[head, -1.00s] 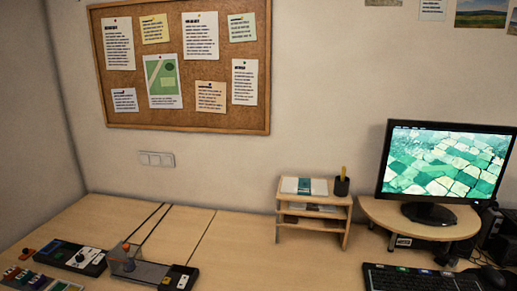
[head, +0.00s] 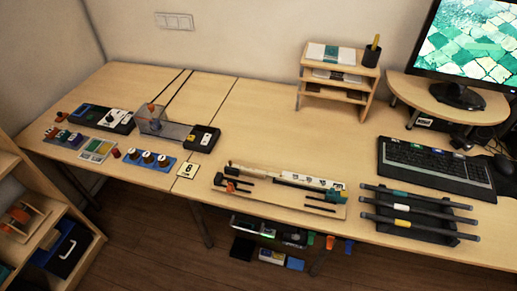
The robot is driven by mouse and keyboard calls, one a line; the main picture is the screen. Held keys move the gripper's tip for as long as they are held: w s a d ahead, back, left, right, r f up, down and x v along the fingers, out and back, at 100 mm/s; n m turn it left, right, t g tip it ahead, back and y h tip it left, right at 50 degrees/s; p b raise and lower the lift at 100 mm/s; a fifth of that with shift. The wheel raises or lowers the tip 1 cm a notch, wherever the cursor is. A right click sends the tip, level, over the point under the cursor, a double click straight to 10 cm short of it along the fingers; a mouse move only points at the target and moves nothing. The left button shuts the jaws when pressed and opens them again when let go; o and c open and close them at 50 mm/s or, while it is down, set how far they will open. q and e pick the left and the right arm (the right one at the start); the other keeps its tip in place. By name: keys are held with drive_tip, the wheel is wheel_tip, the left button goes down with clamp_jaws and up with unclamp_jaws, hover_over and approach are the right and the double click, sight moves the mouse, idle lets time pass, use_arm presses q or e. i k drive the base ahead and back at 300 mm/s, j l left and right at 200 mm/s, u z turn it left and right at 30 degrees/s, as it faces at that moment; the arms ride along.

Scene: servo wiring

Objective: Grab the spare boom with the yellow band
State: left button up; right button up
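Three dark booms lie side by side across a black rack (head: 447,239) at the front right of the table. Neither of my grippers is in view.
A wooden board (head: 280,198) with a pale boom and clamps lies left of the rack. A keyboard (head: 435,168) is just behind it, and a monitor stand (head: 420,95) farther back. A small shelf (head: 335,85) stands at the wall. The table between shelf and board is clear.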

sight(400, 222)
drive_tip(key=z, duration=1.4)
